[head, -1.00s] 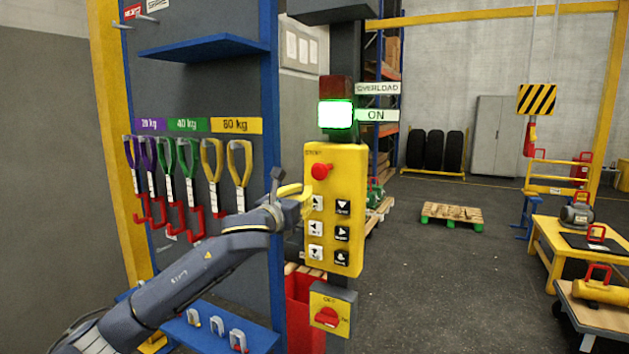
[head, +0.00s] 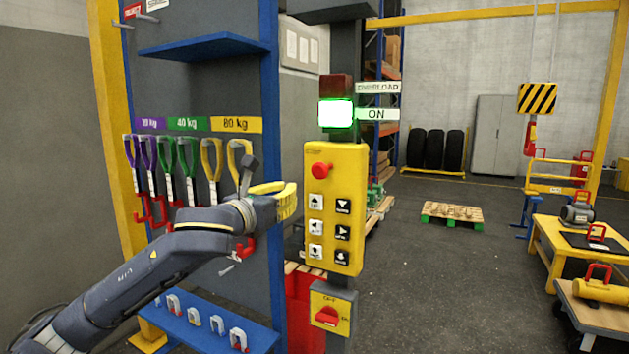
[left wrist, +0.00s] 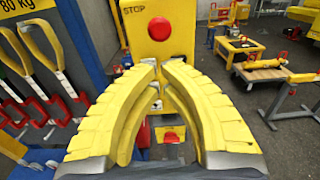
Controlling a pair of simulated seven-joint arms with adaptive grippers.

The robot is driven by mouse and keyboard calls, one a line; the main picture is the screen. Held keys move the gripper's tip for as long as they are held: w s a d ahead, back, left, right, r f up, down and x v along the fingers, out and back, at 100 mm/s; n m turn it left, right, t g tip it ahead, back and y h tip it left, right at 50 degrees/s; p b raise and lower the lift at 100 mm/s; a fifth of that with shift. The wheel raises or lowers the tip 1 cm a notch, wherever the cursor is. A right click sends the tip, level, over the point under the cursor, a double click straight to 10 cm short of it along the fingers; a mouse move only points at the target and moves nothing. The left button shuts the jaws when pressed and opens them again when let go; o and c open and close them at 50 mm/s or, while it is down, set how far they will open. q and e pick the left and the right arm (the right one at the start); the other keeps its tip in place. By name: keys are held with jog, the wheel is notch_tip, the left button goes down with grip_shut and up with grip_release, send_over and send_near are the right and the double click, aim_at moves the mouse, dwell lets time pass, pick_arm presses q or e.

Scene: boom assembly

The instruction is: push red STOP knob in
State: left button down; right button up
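The red STOP knob (head: 321,170) stands out from the upper left of the yellow control box (head: 345,225). In the left wrist view the knob (left wrist: 159,28) is ahead of my left fingertips, just above them in the picture, with space around it. My left gripper (head: 288,198) is beside the left edge of the box in the head view, lower than the knob and apart from it. In the left wrist view its yellow fingers (left wrist: 160,68) converge to near contact, empty. My right gripper is not in view.
The green ON lamp (head: 336,113) is lit above the box. A red switch (head: 327,315) is below it. Slings and red hooks hang on the rack (head: 270,100) at left, behind my left arm. A pallet (head: 452,215) and tables are farther right.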

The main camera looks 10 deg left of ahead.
aim_at(317, 177)
pick_arm(q)
jog(key=x, duration=1.4)
jog(key=shift+w+a, duration=0.1)
